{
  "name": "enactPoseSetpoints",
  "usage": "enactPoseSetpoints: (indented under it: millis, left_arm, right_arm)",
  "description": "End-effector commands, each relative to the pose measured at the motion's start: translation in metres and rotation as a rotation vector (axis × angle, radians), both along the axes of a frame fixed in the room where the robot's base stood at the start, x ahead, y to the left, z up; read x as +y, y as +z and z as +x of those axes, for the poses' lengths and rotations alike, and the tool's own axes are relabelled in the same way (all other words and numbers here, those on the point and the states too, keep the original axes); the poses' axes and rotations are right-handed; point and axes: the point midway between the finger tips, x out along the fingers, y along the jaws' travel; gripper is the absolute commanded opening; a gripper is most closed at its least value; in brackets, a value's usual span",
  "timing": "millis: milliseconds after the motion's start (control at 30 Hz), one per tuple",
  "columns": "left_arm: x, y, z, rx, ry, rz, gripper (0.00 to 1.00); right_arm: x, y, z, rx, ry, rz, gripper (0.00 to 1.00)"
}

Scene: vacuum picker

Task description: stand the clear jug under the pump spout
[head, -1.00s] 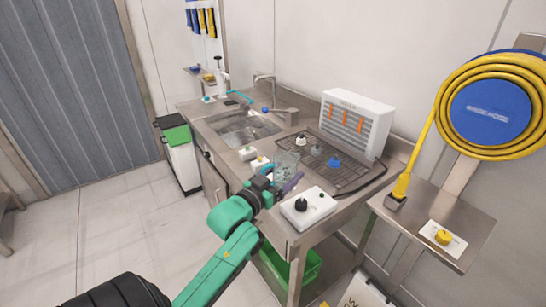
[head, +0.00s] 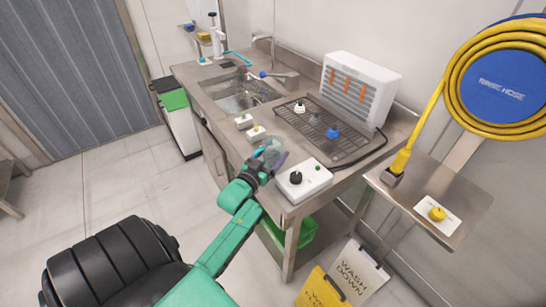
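The clear jug (head: 273,147) is at the end of my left arm, over the front edge of the steel counter. My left gripper (head: 268,162) is shut on it, though the fingers are small and partly hidden. The jug looks roughly upright. The pump (head: 216,38), white with a black top, stands at the far left end of the counter, well away from the jug. A dark flat pad (head: 226,63) lies by its foot. My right gripper is not in view.
The sink (head: 240,95) lies between the jug and the pump. A control box (head: 303,181) with a black knob is to the right. A black rack (head: 320,130) with coloured pieces and a white heater-like unit (head: 358,90) are behind.

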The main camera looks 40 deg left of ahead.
Motion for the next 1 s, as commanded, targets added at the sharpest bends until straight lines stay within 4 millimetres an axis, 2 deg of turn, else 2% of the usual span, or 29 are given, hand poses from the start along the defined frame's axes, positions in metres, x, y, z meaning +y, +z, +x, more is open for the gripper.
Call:
enactPoseSetpoints:
  millis: [100, 433, 467, 500, 800, 867, 1000]
  left_arm:
    - [0.000, -0.019, 0.000, 0.001, 0.000, 0.001, 0.18]
    - [0.000, -0.024, 0.000, -0.001, 0.000, 0.000, 0.18]
    - [0.000, -0.023, 0.000, -0.001, 0.000, 0.000, 0.95]
    - [0.000, -0.022, 0.000, 0.000, 0.000, 0.000, 1.00]
    - [0.000, -0.019, -0.001, 0.001, 0.000, 0.000, 1.00]
    - [-0.001, -0.022, -0.007, 0.002, 0.000, 0.000, 1.00]
    - [-0.005, -0.022, -0.031, 0.003, 0.000, -0.001, 1.00]
  right_arm:
    - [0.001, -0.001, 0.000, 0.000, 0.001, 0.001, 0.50]
    - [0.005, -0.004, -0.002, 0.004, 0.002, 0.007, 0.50]
    - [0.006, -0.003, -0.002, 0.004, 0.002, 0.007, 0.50]
    - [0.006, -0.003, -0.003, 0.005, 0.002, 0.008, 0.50]
    - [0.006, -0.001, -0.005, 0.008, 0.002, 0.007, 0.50]
    - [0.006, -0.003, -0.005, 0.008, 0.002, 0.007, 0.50]
    - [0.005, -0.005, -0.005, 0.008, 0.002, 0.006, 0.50]
